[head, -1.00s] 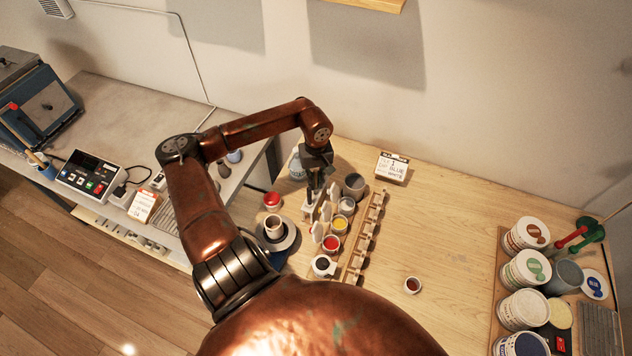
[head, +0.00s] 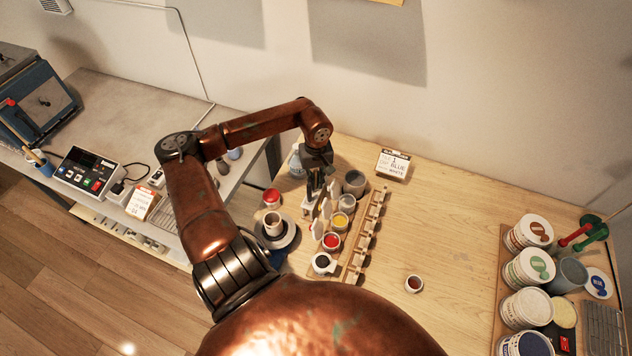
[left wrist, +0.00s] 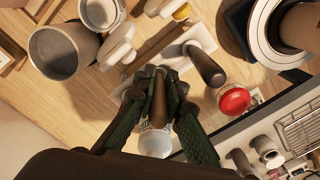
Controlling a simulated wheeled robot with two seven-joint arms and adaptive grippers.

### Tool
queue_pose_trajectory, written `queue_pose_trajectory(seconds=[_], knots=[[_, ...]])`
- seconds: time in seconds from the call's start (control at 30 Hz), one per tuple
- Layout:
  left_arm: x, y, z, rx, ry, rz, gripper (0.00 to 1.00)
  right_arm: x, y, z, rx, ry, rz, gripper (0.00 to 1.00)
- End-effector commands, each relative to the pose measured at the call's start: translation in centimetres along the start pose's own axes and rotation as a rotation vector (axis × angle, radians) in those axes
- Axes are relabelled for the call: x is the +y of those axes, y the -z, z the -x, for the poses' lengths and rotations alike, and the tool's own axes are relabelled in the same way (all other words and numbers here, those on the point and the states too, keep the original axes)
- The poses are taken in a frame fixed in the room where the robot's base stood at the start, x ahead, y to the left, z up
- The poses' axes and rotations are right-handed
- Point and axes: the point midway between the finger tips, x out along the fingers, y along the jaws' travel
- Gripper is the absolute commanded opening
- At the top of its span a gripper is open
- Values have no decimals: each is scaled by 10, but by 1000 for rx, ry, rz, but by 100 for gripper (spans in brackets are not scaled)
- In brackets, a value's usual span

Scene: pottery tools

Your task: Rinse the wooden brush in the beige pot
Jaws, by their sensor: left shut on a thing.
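My left gripper (head: 316,183) points down over the white stand (head: 308,207) among the glaze cups. In the left wrist view its fingers (left wrist: 156,106) are shut on the brown handle of the wooden brush (left wrist: 158,92). The brush's tip is hidden. A grey-beige pot (head: 354,183), which seems to be the beige pot, stands upright just right of the gripper. The wrist view shows its open mouth (left wrist: 62,50) at the upper left, apart from the gripper. Another brown handle (left wrist: 205,64) stands beside the held brush. My right gripper is not in view.
Yellow (head: 341,221) and red (head: 332,241) glaze cups stand close by, beside a notched wooden rack (head: 366,236).

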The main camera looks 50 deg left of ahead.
Motion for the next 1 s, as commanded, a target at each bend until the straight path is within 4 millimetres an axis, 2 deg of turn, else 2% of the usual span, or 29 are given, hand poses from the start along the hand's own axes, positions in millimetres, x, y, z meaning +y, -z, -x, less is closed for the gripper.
queue_pose_trajectory(seconds=[1.0], knots=[[0, 0, -4, -1, 0, 0, 0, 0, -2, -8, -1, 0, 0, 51]])
